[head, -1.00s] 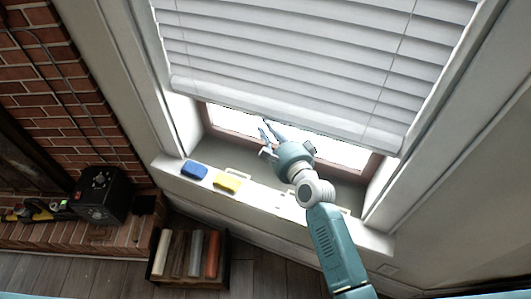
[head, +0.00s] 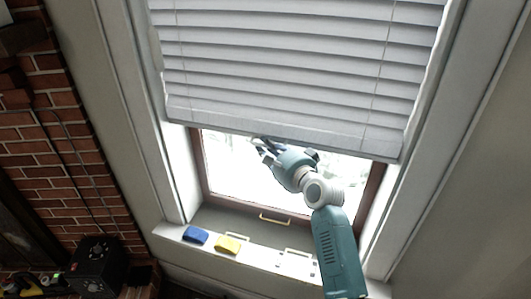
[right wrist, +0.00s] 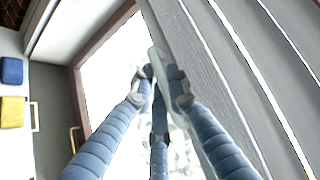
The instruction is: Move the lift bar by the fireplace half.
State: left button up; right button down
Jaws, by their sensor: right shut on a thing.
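The lift bar (head: 225,121) is the pale bottom rail of the white window blind (head: 290,60), and it hangs partway down the window. My right gripper (head: 262,143) is at the bar's lower edge, left of its middle. In the right wrist view, the segmented blue fingers (right wrist: 160,78) close around the edge of the bar (right wrist: 203,85). The exact contact is partly hidden by the fingers. My left gripper is not in view.
A blue sponge (head: 195,235) and a yellow sponge (head: 228,244) lie on the window sill (head: 172,232). A brick fireplace wall (head: 50,150) and a black box-shaped device (head: 97,265) are at the left. Bright window glass (head: 230,175) is open below the bar.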

jog(key=shift+r, duration=0.15)
jog(key=c, duration=1.7)
grip_release()
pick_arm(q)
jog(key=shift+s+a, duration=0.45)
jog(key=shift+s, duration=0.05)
pick_arm(e)
jog(key=shift+o, duration=0.2)
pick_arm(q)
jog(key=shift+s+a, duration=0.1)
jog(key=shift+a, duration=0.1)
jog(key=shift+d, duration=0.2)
pick_arm(e)
jog(key=v, duration=1.1)
jog(key=shift+s, duration=0.45)
jog(key=shift+d, duration=0.1)
